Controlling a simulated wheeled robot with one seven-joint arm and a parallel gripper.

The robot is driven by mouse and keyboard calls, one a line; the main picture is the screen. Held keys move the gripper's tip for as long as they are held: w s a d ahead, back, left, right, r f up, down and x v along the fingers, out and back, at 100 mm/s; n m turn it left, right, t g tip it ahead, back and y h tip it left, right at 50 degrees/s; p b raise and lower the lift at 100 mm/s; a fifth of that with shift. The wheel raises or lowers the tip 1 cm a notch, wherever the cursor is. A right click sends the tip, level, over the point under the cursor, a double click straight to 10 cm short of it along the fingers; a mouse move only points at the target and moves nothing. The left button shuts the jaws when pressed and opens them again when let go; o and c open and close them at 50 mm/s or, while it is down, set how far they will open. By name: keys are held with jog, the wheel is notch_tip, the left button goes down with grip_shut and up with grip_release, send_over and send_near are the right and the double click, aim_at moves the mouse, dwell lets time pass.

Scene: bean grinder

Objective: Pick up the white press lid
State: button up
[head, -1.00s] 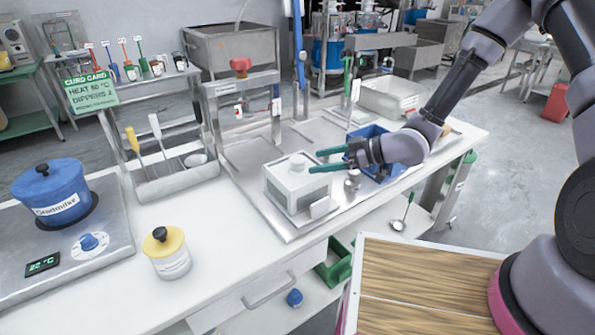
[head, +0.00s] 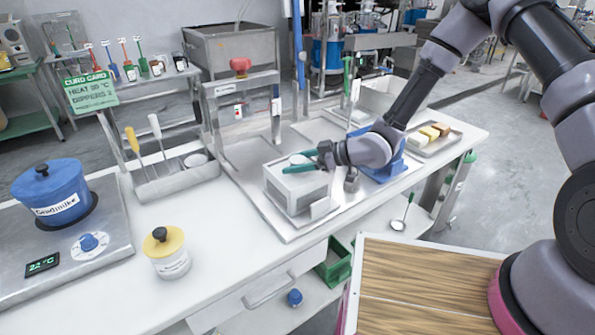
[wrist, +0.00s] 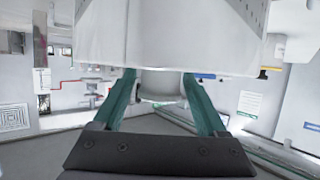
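The white press (head: 293,190) is a box on the steel tray. Its white lid (head: 276,172) lies on top, with a round knob (head: 298,159) in the middle. My gripper (head: 303,161) reaches in from the right, its green fingers level with the knob. In the wrist view my gripper (wrist: 160,78) has its fingers spread on either side of the white knob (wrist: 160,88). I cannot tell whether the fingers touch the knob.
A blue bin (head: 383,165) and a small metal weight (head: 351,180) stand right of the press, below my arm. A tray (head: 447,143) of yellow and brown blocks is farther right. A yellow-lidded jar (head: 168,254) stands front left.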

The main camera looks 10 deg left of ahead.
grip_shut()
